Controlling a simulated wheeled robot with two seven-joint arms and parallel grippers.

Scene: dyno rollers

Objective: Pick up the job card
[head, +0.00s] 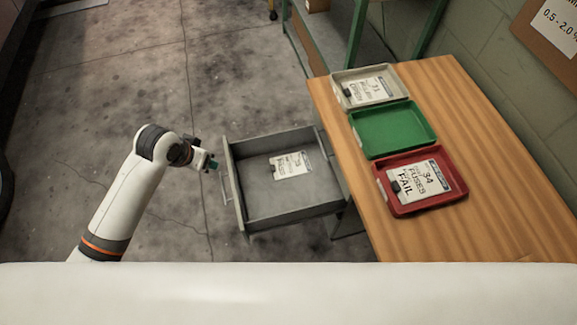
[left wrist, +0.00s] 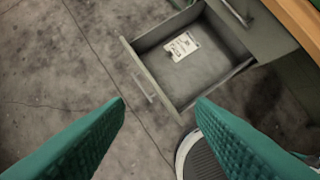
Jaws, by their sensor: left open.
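One white card (head: 291,164) with dark writing and a small black clip lies flat inside the open grey drawer (head: 290,212); it also shows in the left wrist view (left wrist: 182,46). Another card (head: 370,90) lies in the off-white tray, and a third card (head: 416,187), reading "34" and "FAIL", lies in the red tray. My left gripper (head: 212,166) is just left of the drawer's front handle, apart from it. In the left wrist view its green fingers (left wrist: 160,104) are spread and empty. My right gripper is not in view.
A wooden bench (head: 455,110) carries the off-white tray (head: 340,93), an empty green tray (head: 393,130) and the red tray (head: 402,211) in a row. The drawer handle (head: 226,185) sticks out toward my left gripper.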

